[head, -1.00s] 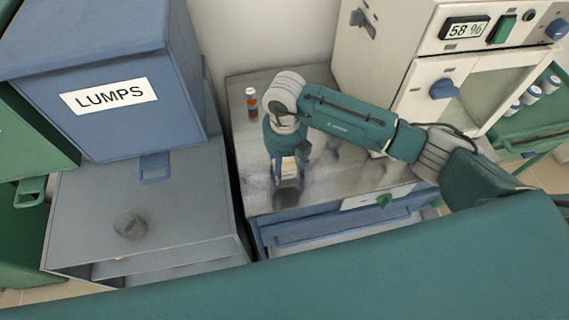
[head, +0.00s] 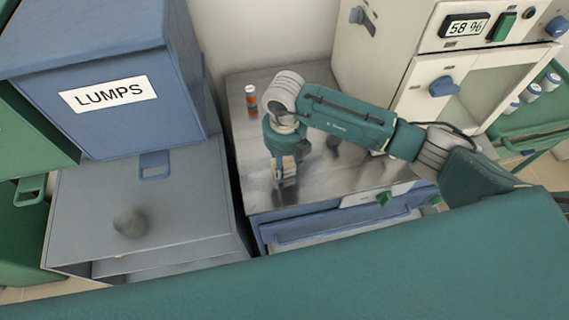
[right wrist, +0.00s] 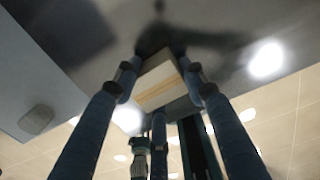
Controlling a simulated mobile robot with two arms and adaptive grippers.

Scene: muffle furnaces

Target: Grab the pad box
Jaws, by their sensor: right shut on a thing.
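The pad box (head: 289,163) is a small pale box with a yellowish band, held in my right gripper (head: 284,172) over the metal worktop (head: 330,185). In the right wrist view the box (right wrist: 158,84) sits between the fingers of the right gripper (right wrist: 160,80), which touch it at its sides. The fingers cover part of the box in the head view. Whether it is clear of the worktop I cannot tell. My left gripper is not in view.
A small orange-and-white bottle (head: 251,99) stands at the worktop's back left. A white furnace (head: 435,75) with a 58 % display stands at the right. A blue LUMPS bin (head: 110,120) and a grey stand (head: 190,215) with a dark lump (head: 130,222) are at the left.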

